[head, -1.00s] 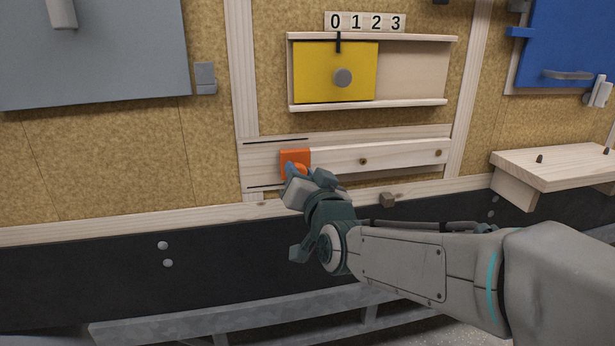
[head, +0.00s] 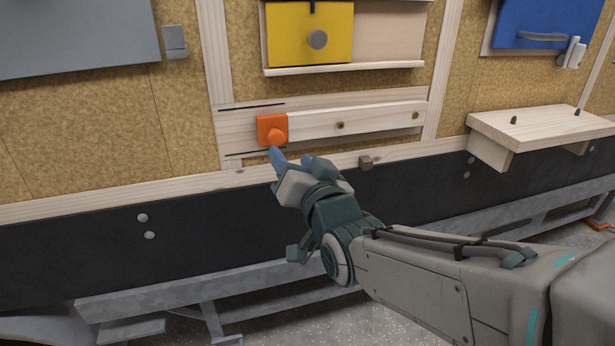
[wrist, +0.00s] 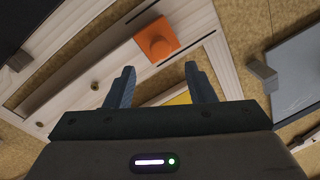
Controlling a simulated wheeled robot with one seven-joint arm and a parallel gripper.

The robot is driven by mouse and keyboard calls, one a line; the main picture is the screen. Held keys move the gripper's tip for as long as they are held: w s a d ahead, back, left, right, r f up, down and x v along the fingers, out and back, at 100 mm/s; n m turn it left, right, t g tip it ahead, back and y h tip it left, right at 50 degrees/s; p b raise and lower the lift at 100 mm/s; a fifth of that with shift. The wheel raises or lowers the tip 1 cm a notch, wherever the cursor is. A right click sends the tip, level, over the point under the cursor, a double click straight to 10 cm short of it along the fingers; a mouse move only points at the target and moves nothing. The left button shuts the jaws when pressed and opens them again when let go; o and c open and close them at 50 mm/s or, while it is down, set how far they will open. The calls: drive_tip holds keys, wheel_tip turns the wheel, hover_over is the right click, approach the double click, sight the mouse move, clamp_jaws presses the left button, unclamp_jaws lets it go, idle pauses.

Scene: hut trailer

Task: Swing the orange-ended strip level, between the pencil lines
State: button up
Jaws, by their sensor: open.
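The pale wooden strip (head: 365,120) lies flat along a pale board on the wall and looks about level. The orange end sits between the two lines, apart from both. My gripper (head: 296,161) is open and empty, just below and in front of the orange end.
A small brown block (head: 366,162) sticks out below the strip. A wooden shelf (head: 545,122) with two dark pegs projects at the right. A grey panel (head: 75,40) is at upper left.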

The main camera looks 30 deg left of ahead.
drive_tip(key=shift+p+v, duration=0.3)
drive_tip(key=shift+v, duration=2.6)
